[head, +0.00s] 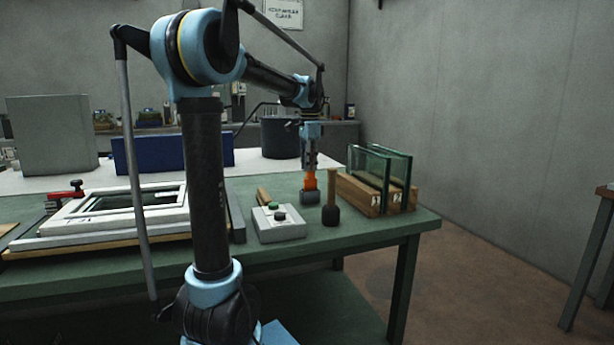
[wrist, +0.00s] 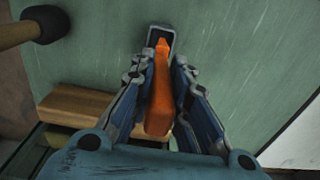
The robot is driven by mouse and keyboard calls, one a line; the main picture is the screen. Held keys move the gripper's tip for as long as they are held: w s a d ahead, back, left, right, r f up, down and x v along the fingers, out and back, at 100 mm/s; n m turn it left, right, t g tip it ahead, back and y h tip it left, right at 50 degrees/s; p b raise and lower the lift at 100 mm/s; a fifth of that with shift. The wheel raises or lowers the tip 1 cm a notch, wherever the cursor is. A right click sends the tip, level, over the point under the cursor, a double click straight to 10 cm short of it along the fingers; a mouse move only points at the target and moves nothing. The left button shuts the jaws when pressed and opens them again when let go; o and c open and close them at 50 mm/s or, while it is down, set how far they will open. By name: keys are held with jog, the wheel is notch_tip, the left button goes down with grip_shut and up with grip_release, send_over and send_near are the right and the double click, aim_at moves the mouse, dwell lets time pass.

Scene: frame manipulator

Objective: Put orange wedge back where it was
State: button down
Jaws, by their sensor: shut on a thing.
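The orange wedge (wrist: 161,92) is between the two fingers of my gripper (wrist: 162,85) in the wrist view, and the fingers are shut on it. Its narrow tip points at a small dark grey holder (wrist: 151,35) on the green table. In the head view the orange wedge (head: 310,181) is upright below my gripper (head: 311,168), with its lower end at the dark holder (head: 310,196). I cannot tell how deep the tip sits in the holder.
A mallet (head: 331,205) stands close to the right of the holder. A wooden rack (head: 357,194) with glass panes (head: 377,166) is behind it. A control box (head: 278,224) with buttons and a white frame (head: 98,214) lie to the left on the green table (head: 380,232).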

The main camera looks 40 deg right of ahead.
aim_at(309, 179)
jog(key=shift+f, duration=1.85)
jog(key=shift+f, duration=0.15)
jog(key=c, duration=1.5)
grip_release()
jog(key=shift+c, duration=0.2)
notch_tip(309, 179, up, 12)
jog(key=shift+s+r, duration=0.1)
jog(key=shift+r, duration=0.05)
